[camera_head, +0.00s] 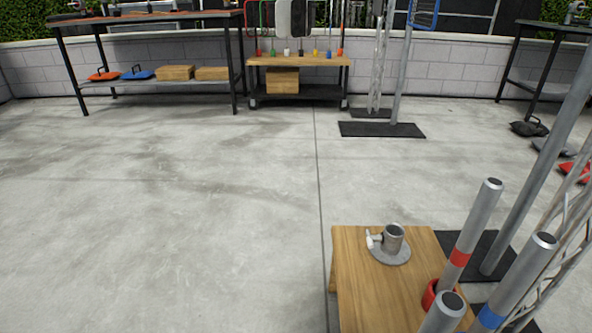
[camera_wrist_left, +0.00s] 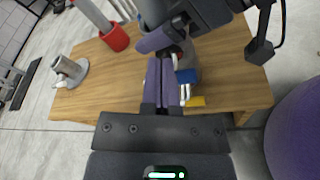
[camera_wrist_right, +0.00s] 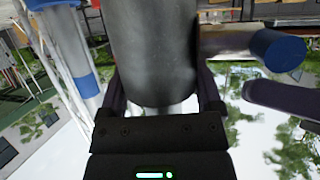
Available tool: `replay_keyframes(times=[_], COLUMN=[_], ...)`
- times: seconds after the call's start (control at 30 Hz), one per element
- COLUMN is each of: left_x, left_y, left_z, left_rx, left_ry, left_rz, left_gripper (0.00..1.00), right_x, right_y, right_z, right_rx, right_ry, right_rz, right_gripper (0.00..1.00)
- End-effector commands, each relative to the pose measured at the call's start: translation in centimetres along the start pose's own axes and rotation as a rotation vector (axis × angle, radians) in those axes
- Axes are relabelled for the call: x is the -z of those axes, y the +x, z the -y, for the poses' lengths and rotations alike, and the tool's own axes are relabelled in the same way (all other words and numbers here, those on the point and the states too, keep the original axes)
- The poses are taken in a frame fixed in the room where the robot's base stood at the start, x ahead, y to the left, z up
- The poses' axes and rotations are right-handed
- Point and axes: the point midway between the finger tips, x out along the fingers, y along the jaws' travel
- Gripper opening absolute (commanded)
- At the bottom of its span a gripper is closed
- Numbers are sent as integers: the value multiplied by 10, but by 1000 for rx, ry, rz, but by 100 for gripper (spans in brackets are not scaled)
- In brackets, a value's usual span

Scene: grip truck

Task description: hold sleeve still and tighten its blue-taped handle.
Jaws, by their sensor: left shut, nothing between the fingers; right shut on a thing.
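In the right wrist view a thick grey cylinder, seemingly the sleeve (camera_wrist_right: 152,50), lies between the fingers of my right gripper (camera_wrist_right: 160,103), which is shut on it. A pale handle (camera_wrist_right: 228,42) juts out to its right and ends in blue tape (camera_wrist_right: 280,49). A purple finger of my left gripper shows just below the blue end. In the left wrist view my left gripper (camera_wrist_left: 163,65) is shut and empty, close beside the blue tape. I cannot tell whether they touch. Both grippers are outside the head view.
A wooden stand (camera_head: 375,290) carries a round plate with a grey socket (camera_head: 392,239). A red-taped tube (camera_head: 467,240) and a blue-taped tube (camera_head: 518,275) rise at the right, beside a truss and pole. A tool cart (camera_head: 298,62) stands far back. The left floor is clear.

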Motion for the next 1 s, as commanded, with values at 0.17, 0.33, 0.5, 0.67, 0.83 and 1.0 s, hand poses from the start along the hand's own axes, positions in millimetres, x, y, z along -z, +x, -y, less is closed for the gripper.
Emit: replay_keyframes(times=[0.17, 0.33, 0.5, 0.67, 0.83, 1.0], left_x=[0, 0, -2, -2, -3, -3], left_y=[0, 0, 0, -1, -1, -1], left_z=[0, 1, 4, 9, 13, 18], left_rx=[0, 0, 1, 2, 0, 1], left_ry=[0, 0, 0, 0, 0, -1], left_rz=[0, 0, 0, 0, 0, 0], left_gripper=[0, 0, 0, 0, 0, 0], right_x=[0, 0, 0, 0, 0, 0], right_y=[0, 0, 0, 0, 0, 0], right_z=[0, 0, 0, 0, 0, 0], right_rx=[0, 0, 0, 0, 0, 0], right_ry=[0, 0, 0, 0, 0, 0], right_rz=[-1, -1, -1, -1, 0, 0], right_gripper=[0, 0, 0, 0, 0, 0])
